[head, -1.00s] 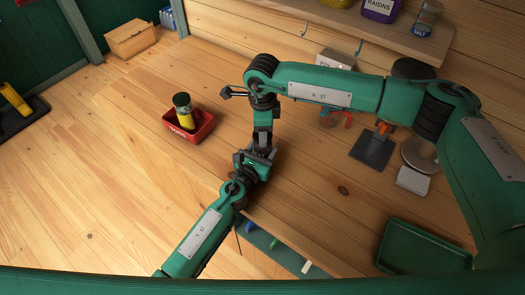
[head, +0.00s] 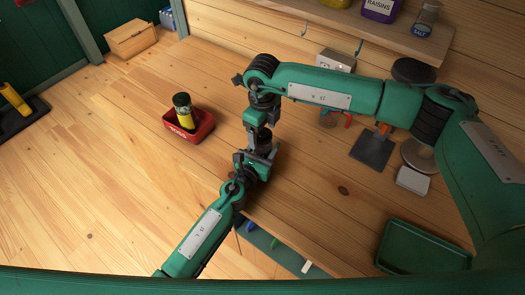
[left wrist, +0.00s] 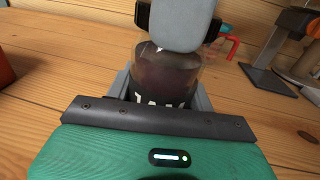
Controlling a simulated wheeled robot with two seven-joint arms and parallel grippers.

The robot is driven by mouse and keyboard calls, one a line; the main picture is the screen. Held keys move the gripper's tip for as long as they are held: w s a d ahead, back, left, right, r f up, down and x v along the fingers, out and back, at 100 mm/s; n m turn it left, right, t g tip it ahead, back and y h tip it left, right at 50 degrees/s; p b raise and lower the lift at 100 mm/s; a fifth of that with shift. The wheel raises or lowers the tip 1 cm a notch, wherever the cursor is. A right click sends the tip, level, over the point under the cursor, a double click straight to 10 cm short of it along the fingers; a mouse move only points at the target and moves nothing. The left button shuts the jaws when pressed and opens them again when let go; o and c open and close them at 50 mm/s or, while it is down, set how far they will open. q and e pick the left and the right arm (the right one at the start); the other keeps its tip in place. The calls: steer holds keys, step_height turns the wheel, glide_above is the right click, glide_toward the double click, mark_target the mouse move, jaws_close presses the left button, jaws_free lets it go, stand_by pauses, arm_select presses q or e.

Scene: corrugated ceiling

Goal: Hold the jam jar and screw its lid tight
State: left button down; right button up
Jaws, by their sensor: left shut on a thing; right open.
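The jam jar (left wrist: 165,78) is dark and glassy, with a black label bearing partly hidden white letters. In the left wrist view it stands between the fingers of my left gripper (left wrist: 160,98), which is shut on it. In the head view my left gripper (head: 258,162) holds it above the near table edge, and the arms largely cover the jar. My right gripper (head: 260,124) is open and points down just above the jar. Its grey and black parts also show at the top of the left wrist view (left wrist: 178,24). They hide the lid, so I cannot tell how it sits.
A red bin (head: 202,131) with a yellow, dark-topped jar (head: 183,108) stands left on the table. A green tray (head: 422,248) lies at front right. A dark plate (head: 372,152), a white block (head: 412,180) and a shelf with jars (head: 380,30) are to the right and back.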

step_height(320, 180, up, 12)
stand_by(0.4)
arm_select(q)
steer(key=shift+c, duration=2.3)
jaws_free()
steer(key=b+v, duration=0.1)
steer(key=v, duration=1.2)
steer(key=shift+a+f, duration=0.1)
steer(key=shift+f, duration=0.05)
steer(key=shift+s+a+b, duration=0.2)
steer(key=shift+s+b, duration=0.1)
steer(key=shift+s, duration=0.05)
arm_select(e)
steer(key=shift+f, duration=0.8)
arm_select(q)
steer(key=shift+s, duration=0.1)
arm_select(e)
steer(key=shift+f, duration=0.1)
